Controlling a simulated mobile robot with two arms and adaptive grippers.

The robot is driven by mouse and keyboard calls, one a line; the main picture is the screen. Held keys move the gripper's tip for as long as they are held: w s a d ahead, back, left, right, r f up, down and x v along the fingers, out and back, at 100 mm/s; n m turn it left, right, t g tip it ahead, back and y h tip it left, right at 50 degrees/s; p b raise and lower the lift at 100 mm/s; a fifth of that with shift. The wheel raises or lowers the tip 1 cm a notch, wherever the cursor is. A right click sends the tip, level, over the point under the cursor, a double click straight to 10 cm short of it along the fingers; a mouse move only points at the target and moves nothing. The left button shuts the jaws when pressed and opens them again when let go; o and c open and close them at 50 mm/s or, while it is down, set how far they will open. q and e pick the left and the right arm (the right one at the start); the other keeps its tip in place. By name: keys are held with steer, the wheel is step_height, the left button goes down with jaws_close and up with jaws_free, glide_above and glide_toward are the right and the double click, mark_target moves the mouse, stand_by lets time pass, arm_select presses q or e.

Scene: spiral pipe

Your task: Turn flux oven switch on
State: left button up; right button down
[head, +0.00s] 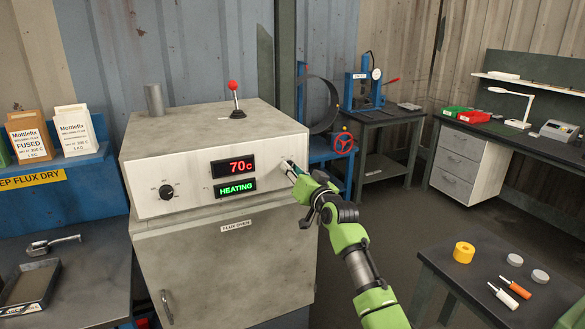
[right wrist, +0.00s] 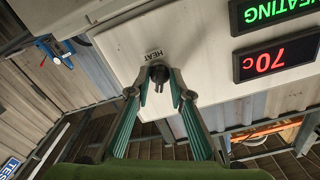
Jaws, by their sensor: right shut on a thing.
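The flux oven (head: 220,255) is a pale box with a label and a door below. Its front panel has a lit red display (head: 234,166) reading 70c and a lit green sign (head: 236,187) reading HEATING. My right gripper (head: 292,170) is at the right end of the panel. In the right wrist view, the dark switch (right wrist: 157,73) sits beside a HEAT label (right wrist: 154,55). The fingertips (right wrist: 160,90) are shut on the switch from both sides and partly cover it. In the head view they mostly hide the switch. My left gripper is not in view.
A dial (head: 166,191) is on the panel's left, and a red-topped lever (head: 235,100) stands on the oven. Flux boxes (head: 74,132) are at left. A small dark table (head: 455,262) with loose parts is at lower right. Open floor lies behind it.

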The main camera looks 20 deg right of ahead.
steer(key=shift+m, duration=0.7)
steer(key=c, duration=2.2)
jaws_free()
steer(key=shift+s, duration=0.1)
steer(key=s, duration=1.2)
steer(key=shift+w, duration=0.1)
